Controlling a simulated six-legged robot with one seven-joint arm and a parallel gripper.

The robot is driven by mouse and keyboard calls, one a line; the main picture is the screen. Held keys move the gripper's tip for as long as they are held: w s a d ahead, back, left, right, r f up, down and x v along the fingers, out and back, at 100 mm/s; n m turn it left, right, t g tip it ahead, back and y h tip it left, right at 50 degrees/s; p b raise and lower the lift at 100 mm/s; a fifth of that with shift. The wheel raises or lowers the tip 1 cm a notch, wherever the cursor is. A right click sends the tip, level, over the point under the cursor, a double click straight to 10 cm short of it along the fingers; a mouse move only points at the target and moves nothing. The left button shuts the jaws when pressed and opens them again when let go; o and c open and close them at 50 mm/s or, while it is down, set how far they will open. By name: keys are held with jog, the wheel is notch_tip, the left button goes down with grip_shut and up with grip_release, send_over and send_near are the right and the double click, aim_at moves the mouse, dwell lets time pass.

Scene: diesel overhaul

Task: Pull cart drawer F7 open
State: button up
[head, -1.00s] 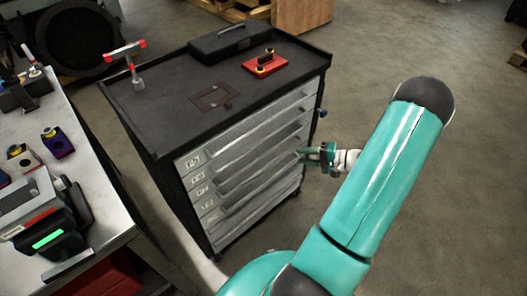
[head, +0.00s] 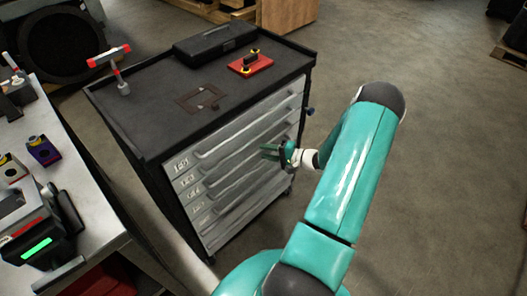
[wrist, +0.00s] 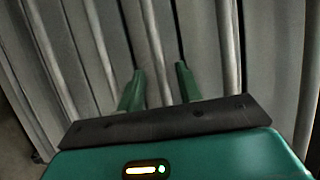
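The black tool cart (head: 140,135) has a stack of grey drawers with long bar handles, and all look closed. The drawer labels (head: 187,180) on the left are too small to read surely, so I cannot tell which is F7. My gripper (head: 266,151) is in front of the drawer faces, right of their middle. In the wrist view my gripper (wrist: 160,80) has its two green fingers apart. A drawer handle bar (wrist: 152,40) runs in line with the gap between them. I cannot tell whether the fingertips reach around it or touch it.
On the cart top are a black case (head: 215,42), a red block (head: 250,63) and a red-ended T-handle tool (head: 118,72). A workbench (head: 95,215) with devices stands close on the left. The floor (head: 430,170) to the right is clear.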

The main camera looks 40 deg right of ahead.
jog(key=shift+x, duration=0.95)
grip_shut()
jog(key=shift+s, duration=0.1)
jog(key=s, duration=2.4)
jog(key=shift+d, duration=0.35)
jog(key=shift+s, duration=0.15)
grip_release()
